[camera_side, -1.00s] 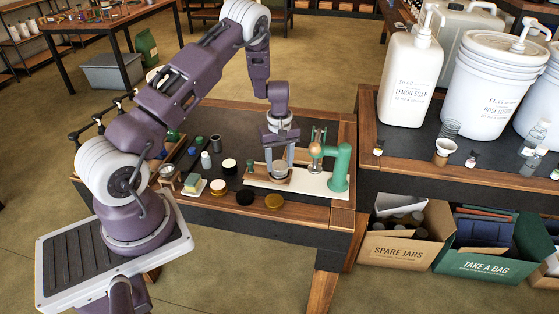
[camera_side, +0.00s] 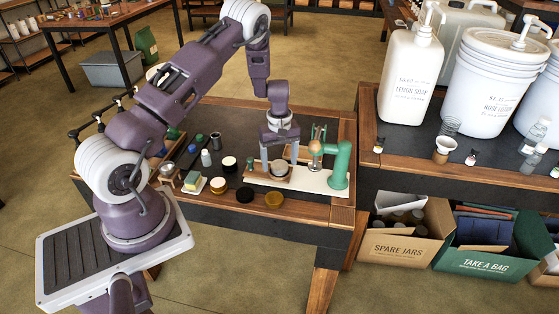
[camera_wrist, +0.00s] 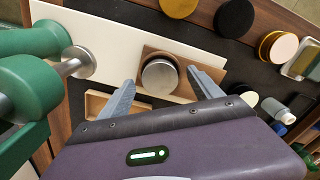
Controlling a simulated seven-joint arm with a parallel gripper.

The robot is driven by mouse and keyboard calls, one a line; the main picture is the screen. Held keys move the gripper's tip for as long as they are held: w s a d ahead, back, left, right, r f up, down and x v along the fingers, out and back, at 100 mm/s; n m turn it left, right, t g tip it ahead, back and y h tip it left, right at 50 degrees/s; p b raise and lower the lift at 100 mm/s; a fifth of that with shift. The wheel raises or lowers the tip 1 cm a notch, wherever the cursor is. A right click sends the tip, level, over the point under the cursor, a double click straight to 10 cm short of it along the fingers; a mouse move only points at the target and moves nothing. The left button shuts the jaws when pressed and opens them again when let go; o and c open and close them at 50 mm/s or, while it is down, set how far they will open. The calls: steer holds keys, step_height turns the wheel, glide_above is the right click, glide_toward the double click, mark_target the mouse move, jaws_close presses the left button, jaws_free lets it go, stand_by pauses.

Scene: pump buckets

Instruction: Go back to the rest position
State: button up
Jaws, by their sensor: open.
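My gripper (camera_side: 278,163) is open, with its fingers pointing down at the workbench. A small round jar with a silver top (camera_side: 280,169) stands between and below the fingers in the side view. In the wrist view, the silver-topped jar (camera_wrist: 160,77) sits on a brown wooden block (camera_wrist: 178,62) on a white board (camera_wrist: 115,42). The two gripper fingertips (camera_wrist: 160,80) are on either side of it, with visible gaps. The fingers hold nothing.
A wooden tray (camera_wrist: 98,103) lies behind the jar. White pump buckets (camera_side: 496,82) stand right.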

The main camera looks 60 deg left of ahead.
steer(key=shift+r, duration=3.5)
steer(key=s+d+r+m+t+h, duration=0.15)
steer(key=s+d+r+m, duration=0.25)
steer(key=d+r, duration=0.6)
steer(key=s+d+r+m+t+y, duration=0.15)
steer(key=s+d+r+m, duration=0.35)
steer(key=r, duration=0.8)
steer(key=s+d+r+m+t, duration=0.1)
steer(key=s+d+r+m, duration=0.1)
steer(key=s, duration=0.6)
steer(key=s+d+r+m+t, duration=0.1)
steer(key=s+d+m, duration=0.3)
steer(key=s, duration=0.5)
steer(key=shift+s+d+r+t, duration=0.2)
steer(key=shift+d+r+t, duration=0.1)
steer(key=shift+d+r, duration=0.25)
